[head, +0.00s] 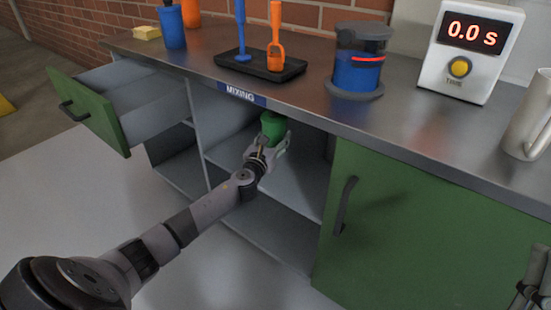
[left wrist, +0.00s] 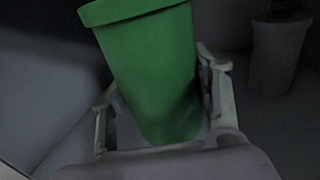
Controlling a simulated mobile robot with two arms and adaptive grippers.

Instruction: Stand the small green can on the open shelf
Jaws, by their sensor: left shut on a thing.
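The small green can (head: 273,125) is held in my left gripper (head: 270,143), inside the open shelf (head: 290,185) under the counter. In the left wrist view the can (left wrist: 155,70) fills the middle, leaning a little, with the fingers of my left gripper (left wrist: 160,110) on both sides of it. Whether its base touches the shelf board cannot be told. My right gripper (head: 530,290) shows only in part at the lower right edge of the head view; its fingertips are not clear.
A grey can-like container (left wrist: 277,55) stands farther back in the left wrist view. An open drawer (head: 95,105) juts out at left, and a closed green door (head: 425,230) is at right. The counter (head: 210,60) overhangs the shelf and carries a timer (head: 468,50) and a blue device (head: 358,65).

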